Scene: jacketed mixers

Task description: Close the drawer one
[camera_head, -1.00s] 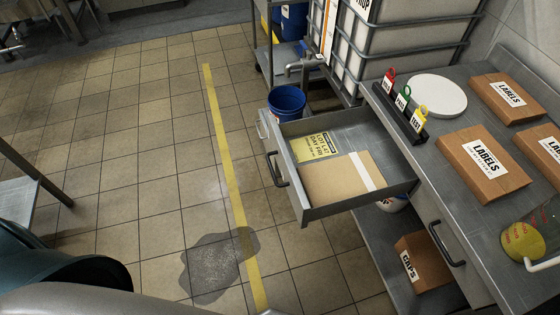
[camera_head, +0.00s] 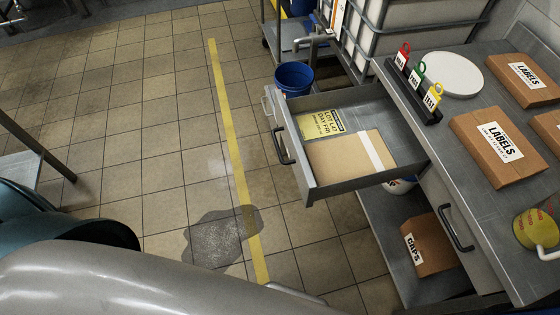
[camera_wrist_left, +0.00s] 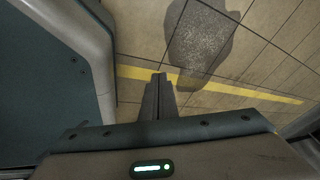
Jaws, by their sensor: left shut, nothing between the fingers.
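An open grey metal drawer (camera_head: 402,178) sticks out from the left side of the steel bench (camera_head: 435,130) in the head view. Its front faces left and carries a dark bar handle (camera_head: 282,147). Inside lie a yellow printed card (camera_head: 318,124) and a brown folder (camera_head: 340,158) with a white strip. A second drawer front with its own handle (camera_head: 452,230) sits nearer on the bench and looks shut. My left gripper (camera_wrist_left: 158,80) shows in the left wrist view, fingers together and empty, above the tiled floor. Its fingertips are not visible in the head view. My right gripper is not in view.
A blue bucket (camera_head: 294,79) stands just behind the drawer. Label boxes (camera_head: 497,145), a white round lid (camera_head: 453,74) and a tag holder (camera_head: 412,92) are on the bench. A caps box (camera_head: 427,245) is on the lower shelf. Tiled floor left of the drawer is clear, with a dark puddle (camera_head: 222,238).

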